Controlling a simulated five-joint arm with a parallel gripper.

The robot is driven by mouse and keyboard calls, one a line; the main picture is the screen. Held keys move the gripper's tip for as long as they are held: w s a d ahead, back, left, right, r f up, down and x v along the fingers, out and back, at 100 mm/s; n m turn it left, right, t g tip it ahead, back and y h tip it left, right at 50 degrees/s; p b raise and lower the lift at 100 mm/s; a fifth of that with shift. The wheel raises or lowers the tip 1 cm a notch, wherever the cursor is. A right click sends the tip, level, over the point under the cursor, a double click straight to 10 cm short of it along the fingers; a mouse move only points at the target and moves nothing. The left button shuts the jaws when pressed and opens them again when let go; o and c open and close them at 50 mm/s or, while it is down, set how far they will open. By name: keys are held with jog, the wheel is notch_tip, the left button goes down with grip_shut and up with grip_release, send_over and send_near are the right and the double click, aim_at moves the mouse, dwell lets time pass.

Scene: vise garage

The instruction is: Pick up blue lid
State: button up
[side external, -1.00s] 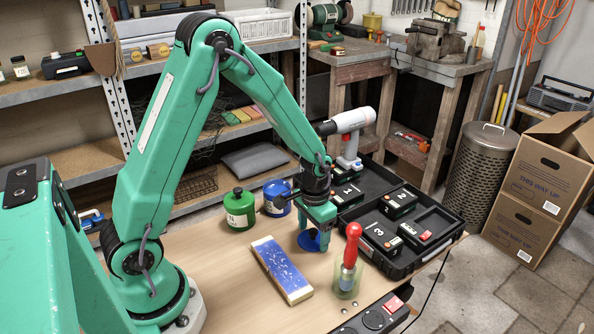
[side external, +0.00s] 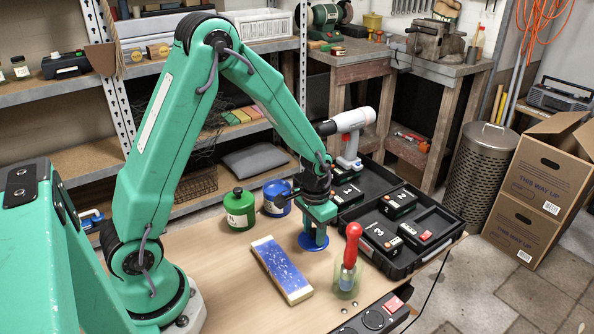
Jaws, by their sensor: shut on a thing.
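The blue lid (side external: 314,243) is a round blue disc low over the table, right of the blue-and-cream block. My gripper (side external: 315,229) points down over it and is shut on its upper middle part. The fingers and the gripper body hide part of the lid. I cannot tell whether the lid still touches the table. A blue can (side external: 277,198) stands just left of my gripper, partly behind it.
A green can (side external: 239,210) stands left of the blue can. A blue-and-cream block (side external: 281,269) lies in front. A red-handled tool (side external: 350,250) stands in a clear cup at right. A black case (side external: 420,255) with numbered boxes lies behind right. The table's front left is clear.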

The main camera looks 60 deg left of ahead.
aim_at(313, 230)
jog(key=shift+s+r, duration=0.15)
jog(key=shift+s, duration=0.1)
grip_shut()
notch_tip(313, 230, up, 10)
jog(key=shift+w+f, duration=0.15)
jog(key=shift+f, duration=0.1)
jog(key=shift+a, duration=0.1)
jog(key=s+a+r+n, duration=0.1)
jog(key=a+r+n, duration=0.2)
jog(key=a, duration=1.2)
notch_tip(313, 230, up, 2)
jog(key=shift+s, duration=0.15)
